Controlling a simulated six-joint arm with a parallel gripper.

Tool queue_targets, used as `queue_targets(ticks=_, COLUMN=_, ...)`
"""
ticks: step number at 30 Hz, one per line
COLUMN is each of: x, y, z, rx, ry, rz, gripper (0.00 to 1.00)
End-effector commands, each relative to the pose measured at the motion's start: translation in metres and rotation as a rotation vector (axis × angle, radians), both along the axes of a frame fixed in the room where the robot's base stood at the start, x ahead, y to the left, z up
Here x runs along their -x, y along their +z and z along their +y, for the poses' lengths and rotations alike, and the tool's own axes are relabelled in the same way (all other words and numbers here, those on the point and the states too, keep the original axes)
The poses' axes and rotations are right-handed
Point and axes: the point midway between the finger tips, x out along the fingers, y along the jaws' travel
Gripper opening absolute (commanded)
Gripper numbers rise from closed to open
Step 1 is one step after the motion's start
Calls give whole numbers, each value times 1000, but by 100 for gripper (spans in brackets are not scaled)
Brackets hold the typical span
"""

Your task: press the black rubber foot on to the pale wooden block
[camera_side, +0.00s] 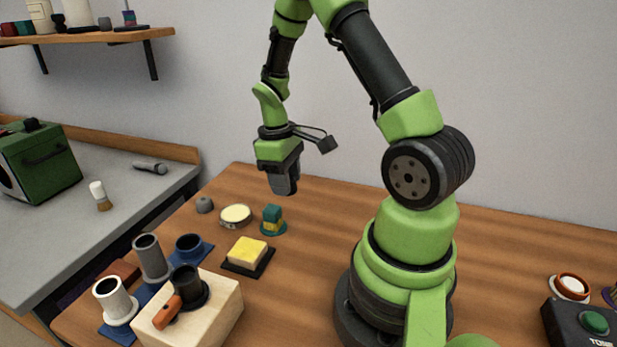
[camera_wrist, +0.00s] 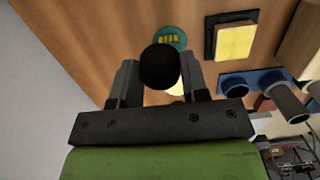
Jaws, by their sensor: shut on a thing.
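The black rubber foot (camera_wrist: 159,66) shows in the wrist view as a dark round shape between the two fingers of my gripper (camera_wrist: 159,80). My gripper is shut on it. In the side view my gripper (camera_side: 285,186) hangs above the table's back part, and the foot cannot be told apart from the dark fingers. The pale wooden block (camera_side: 218,317) stands at the table's front left, well apart from my gripper and lower down. A black flanged tube (camera_side: 187,280) and an orange piece (camera_side: 167,313) are at its top. Part of the block shows at the wrist view's right edge (camera_wrist: 304,42).
Near the block stand a grey tube (camera_side: 150,258), a white tube (camera_side: 114,300) and a blue cup (camera_side: 188,248). A yellow pad (camera_side: 247,251), a teal round piece (camera_side: 272,220) and a round tin (camera_side: 236,214) lie between block and gripper.

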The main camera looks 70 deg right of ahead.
Motion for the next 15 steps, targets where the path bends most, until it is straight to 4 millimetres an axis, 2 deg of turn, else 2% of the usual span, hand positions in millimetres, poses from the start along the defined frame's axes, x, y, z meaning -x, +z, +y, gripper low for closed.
queue_targets(ticks=1, x=-10, y=-1, z=19, rx=0, ry=65, rz=0, gripper=20)
queue_targets(ticks=3, x=-20, y=-1, z=41, rx=0, ry=137, rz=0, gripper=20)
queue_targets(ticks=7, x=-32, y=-2, z=77, rx=0, ry=249, rz=-1, gripper=20)
queue_targets(ticks=11, x=-36, y=-2, z=100, rx=1, ry=317, rz=-1, gripper=20)
queue_targets(ticks=15, x=-37, y=-4, z=109, rx=1, ry=343, rz=0, gripper=20)
